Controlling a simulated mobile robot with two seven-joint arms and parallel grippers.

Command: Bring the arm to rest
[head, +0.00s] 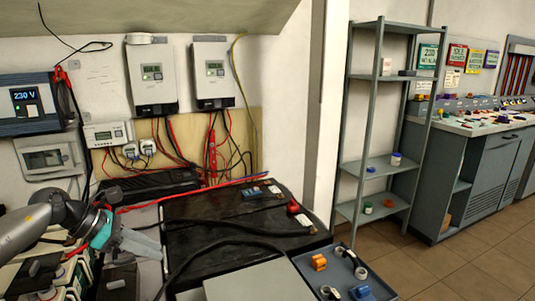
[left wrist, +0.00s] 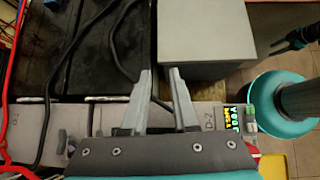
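My left arm comes in from the left in the head view. Its gripper (head: 157,250) is over the left side of the black battery case (head: 215,232). In the left wrist view the two grey fingers of the left gripper (left wrist: 160,73) stand apart with a narrow gap and nothing between them. Their tips are near the edge of a grey box (left wrist: 206,45).
Black cables (head: 235,225) loop across the battery top. A grey tray (head: 345,275) with small orange and metal parts is at its right. A metal shelf (head: 378,165) and a control desk (head: 480,125) stand farther right. Open floor (head: 440,265) lies before them.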

